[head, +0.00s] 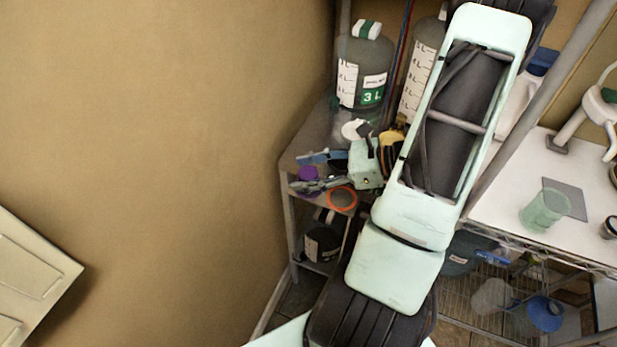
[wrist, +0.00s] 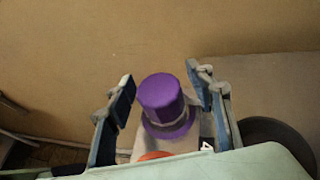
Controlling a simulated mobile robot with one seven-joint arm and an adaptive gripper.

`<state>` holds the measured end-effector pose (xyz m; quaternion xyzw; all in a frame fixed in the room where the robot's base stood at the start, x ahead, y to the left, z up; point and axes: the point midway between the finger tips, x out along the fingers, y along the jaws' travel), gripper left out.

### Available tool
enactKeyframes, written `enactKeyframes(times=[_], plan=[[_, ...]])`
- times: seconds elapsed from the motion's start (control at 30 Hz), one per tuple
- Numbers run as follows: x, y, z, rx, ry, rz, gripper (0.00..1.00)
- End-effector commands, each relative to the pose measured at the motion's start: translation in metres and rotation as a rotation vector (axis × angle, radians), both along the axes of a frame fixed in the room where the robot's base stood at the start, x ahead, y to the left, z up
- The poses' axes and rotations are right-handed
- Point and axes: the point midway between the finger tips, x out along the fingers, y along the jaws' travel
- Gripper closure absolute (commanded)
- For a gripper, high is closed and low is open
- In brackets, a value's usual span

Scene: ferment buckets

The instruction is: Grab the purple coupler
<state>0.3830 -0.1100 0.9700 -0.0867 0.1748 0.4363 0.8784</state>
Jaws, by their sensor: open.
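The purple coupler (wrist: 161,95) stands between the two open fingers of my gripper (wrist: 160,90) in the wrist view. It is a cylinder with a wider flange at its lower end, and neither finger appears to touch it. In the head view the purple coupler (head: 308,174) is on the shelf near its left edge, partly hidden by the fingers. My gripper (head: 322,171) is there with its fingers on either side of it. Nothing is held.
A red-orange ring (head: 342,199) is close to my gripper at the shelf's front. A grey 3 L bucket (head: 363,72) stands behind on the shelf. A white worktop (head: 490,205) with a green cup (head: 544,211) lies to the right. The wall is left.

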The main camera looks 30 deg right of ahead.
Motion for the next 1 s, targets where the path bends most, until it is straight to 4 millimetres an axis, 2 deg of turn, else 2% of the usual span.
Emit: enactKeyframes(times=[0.23, 0.57, 1.0], plan=[[0.018, 0.03, -0.013, 0.003, 0.0, 0.005, 0.51], [0.023, 0.036, -0.018, 0.0, 0.0, 0.002, 0.51], [0.023, 0.036, -0.017, 0.0, 0.0, 0.002, 0.99]])
